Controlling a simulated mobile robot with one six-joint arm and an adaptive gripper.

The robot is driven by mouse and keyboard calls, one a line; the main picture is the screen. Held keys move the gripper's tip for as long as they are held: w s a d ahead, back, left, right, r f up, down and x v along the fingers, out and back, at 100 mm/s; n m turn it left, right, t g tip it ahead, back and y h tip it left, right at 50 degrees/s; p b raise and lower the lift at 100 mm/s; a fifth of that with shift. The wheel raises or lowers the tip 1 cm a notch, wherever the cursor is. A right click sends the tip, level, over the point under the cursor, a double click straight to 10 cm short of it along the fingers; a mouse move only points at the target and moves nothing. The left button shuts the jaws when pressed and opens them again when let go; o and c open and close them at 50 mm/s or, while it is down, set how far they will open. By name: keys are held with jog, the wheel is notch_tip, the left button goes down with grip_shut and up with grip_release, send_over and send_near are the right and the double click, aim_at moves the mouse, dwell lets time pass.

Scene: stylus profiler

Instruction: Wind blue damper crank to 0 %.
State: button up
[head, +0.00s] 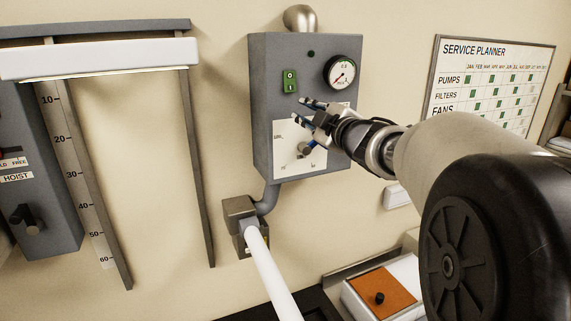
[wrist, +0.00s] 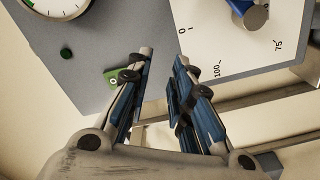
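The blue damper crank (head: 308,148) sits on a white dial plate (head: 287,130) on the front of a grey wall box (head: 262,100). In the wrist view, part of the crank (wrist: 254,17) shows at the top right edge, and the plate (wrist: 215,25) carries marks 0, 100 and 75. The crank's exact setting cannot be read. My gripper (head: 306,110) is open and empty in front of the box, above the crank in the head view. In the wrist view its fingertips (wrist: 165,56) are apart, left of the plate's 0 mark, with nothing between them. My gripper hides part of the plate.
A round gauge (head: 342,72) and a green switch (head: 290,81) are on the same box. A grey pipe (head: 268,198) leaves its underside. A grey hoist box (head: 40,190) stands left, and an orange panel with a black knob (head: 383,287) lies below right.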

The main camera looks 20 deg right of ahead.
jog(key=shift+a+r, duration=0.15)
jog(key=shift+a, duration=0.2)
jog(key=shift+a, duration=0.4)
jog(key=shift+a+b, duration=0.3)
jog(key=shift+a, duration=0.1)
jog(key=o, duration=0.5)
jog(key=shift+s, duration=0.1)
